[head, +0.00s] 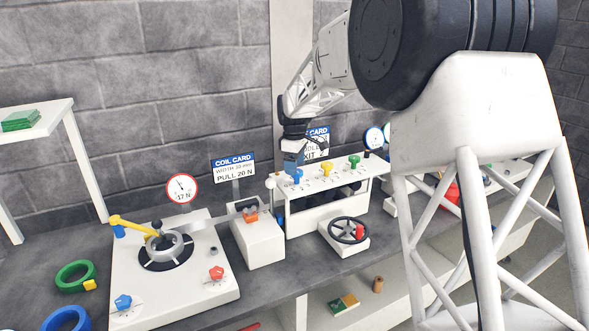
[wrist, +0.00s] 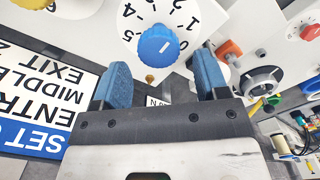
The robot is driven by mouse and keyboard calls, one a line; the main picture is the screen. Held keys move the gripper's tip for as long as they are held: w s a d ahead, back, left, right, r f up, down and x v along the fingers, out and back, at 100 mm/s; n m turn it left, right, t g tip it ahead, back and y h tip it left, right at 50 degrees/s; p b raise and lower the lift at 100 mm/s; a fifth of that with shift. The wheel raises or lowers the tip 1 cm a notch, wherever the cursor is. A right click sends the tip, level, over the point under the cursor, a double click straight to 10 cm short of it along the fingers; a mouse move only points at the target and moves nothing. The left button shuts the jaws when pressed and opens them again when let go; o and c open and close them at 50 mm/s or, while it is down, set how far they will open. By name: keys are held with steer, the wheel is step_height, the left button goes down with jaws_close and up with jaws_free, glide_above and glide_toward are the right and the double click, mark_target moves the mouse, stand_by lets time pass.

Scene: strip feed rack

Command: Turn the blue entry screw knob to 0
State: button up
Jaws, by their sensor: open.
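The blue entry screw knob (wrist: 158,46) sits on a white numbered dial (wrist: 150,18) in the wrist view.
Yellow (head: 326,169) and green (head: 354,161) knobs stand to the right on the same stand. A printed card (wrist: 35,95) is close by, partly hidden by my arm in the head view. A black handwheel (head: 348,230) is in front; a coil card (head: 233,168) stands left.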

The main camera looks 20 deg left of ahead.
steer(key=shift+f, duration=0.9)
steer(key=shift+c, duration=0.4)
steer(key=c, duration=0.8)
steer(key=shift+c, duration=0.2)
